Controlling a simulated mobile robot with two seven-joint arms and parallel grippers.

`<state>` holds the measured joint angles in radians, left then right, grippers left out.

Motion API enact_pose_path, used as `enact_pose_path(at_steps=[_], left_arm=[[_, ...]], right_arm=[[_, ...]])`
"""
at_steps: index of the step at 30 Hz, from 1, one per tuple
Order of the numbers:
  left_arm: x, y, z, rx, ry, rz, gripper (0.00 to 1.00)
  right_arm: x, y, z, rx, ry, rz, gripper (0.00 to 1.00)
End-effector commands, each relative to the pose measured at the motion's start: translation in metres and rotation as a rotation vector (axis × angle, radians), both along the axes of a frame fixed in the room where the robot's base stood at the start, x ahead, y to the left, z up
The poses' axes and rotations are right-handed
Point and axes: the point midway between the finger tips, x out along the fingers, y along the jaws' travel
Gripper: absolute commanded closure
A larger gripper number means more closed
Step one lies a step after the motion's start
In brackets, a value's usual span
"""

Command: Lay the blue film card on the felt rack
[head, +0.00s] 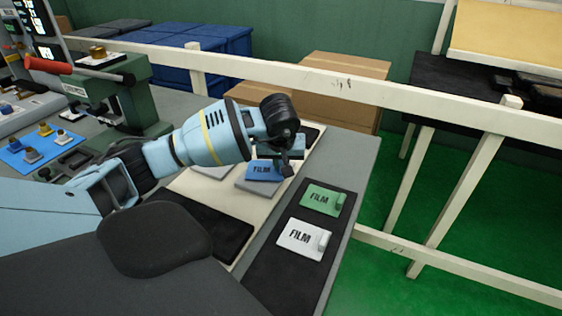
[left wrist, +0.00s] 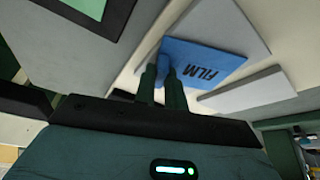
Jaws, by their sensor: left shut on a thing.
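The blue film card (head: 262,171), marked FILM, is at or just above a grey block on the pale mat; I cannot tell whether it touches the block. My left gripper (head: 287,163) is shut on the card's tab end. In the left wrist view the fingers (left wrist: 158,85) close at the edge of the blue card (left wrist: 208,62). The felt rack (head: 275,262), a long black strip to the right of the card, bears a green film card (head: 321,199) and a white film card (head: 303,239). My right gripper is not in view.
A grey block (head: 250,188) lies under the blue card, on the pale mat (head: 190,186). A black pad (head: 205,226) lies left of the rack. A green press (head: 120,100) stands at the left. A cream rail (head: 330,83) runs behind the table.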

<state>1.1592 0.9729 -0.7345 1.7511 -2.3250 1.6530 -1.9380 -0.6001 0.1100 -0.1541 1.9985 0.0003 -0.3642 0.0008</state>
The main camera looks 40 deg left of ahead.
Motion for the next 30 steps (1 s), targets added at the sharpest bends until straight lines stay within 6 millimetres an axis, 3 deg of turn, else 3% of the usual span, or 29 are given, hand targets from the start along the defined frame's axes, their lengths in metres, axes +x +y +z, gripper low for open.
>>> enact_pose_path(at_steps=[8,9,14,23,30], left_arm=[[0.000,0.000,-0.004,0.000,0.002,-0.001,1.00],[0.000,0.000,-0.004,0.000,0.002,-0.001,0.85],[0.000,0.000,-0.003,0.000,0.000,0.000,0.66],[0.000,0.000,-0.001,-0.001,-0.001,0.000,0.66],[-0.007,-0.007,0.026,-0.001,-0.004,-0.002,0.66]], right_arm=[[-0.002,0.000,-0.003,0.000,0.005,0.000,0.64],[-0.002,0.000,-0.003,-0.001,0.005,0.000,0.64],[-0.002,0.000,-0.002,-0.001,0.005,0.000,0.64],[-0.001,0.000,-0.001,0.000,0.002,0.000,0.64],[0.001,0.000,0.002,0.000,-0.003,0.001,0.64]])
